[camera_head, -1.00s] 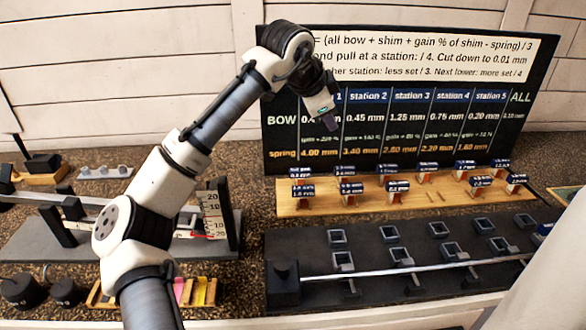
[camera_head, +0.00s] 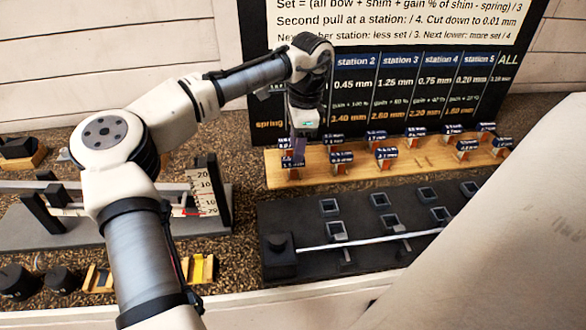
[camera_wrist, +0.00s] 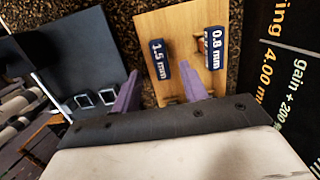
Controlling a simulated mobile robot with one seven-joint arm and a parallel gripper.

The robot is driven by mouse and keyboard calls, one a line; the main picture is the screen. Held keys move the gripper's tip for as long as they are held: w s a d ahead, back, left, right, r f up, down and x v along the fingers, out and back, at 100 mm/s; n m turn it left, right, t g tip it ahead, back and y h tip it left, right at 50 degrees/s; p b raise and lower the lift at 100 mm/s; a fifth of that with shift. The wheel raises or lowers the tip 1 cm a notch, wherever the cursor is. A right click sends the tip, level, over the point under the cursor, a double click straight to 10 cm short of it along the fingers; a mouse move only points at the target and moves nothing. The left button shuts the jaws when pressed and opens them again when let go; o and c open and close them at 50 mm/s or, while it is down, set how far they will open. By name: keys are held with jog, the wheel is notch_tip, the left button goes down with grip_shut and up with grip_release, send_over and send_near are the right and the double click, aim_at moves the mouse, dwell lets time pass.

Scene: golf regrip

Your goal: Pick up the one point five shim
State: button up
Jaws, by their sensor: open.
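The 1.5 mm shim shows in the wrist view as a dark blue label block (camera_wrist: 159,58) at the front-left end of the wooden rack (camera_wrist: 180,20). My gripper (camera_wrist: 159,76) is open and empty there, its two purple fingers spread to either side of the 1.5 mm block in the picture. I cannot tell how far the fingertips are from it. In the head view my gripper (camera_head: 298,148) points down at the left end of the wooden rack (camera_head: 400,172), and its fingers partly cover the block there.
The 0.8 mm shim (camera_wrist: 214,47) stands close beside the 1.5 mm one. Several other labelled shims fill the rack to the right. A dark station board (camera_head: 420,90) rises behind. A black base (camera_head: 300,215) with square sockets and a rod lies in front.

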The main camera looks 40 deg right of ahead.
aim_at(293, 167)
jog(key=shift+w+a+f+p, duration=0.1)
jog(key=shift+f+p, duration=0.25)
jog(key=shift+f, duration=0.5)
jog(key=shift+w+a+f+p, duration=0.15)
jog(key=shift+f+p, duration=0.15)
jog(key=shift+f, duration=0.6)
jog(key=shift+w+a+f+p, duration=0.1)
jog(key=shift+f+p, duration=0.25)
jog(key=shift+f, duration=0.5)
jog(key=shift+c, duration=0.4)
grip_shut()
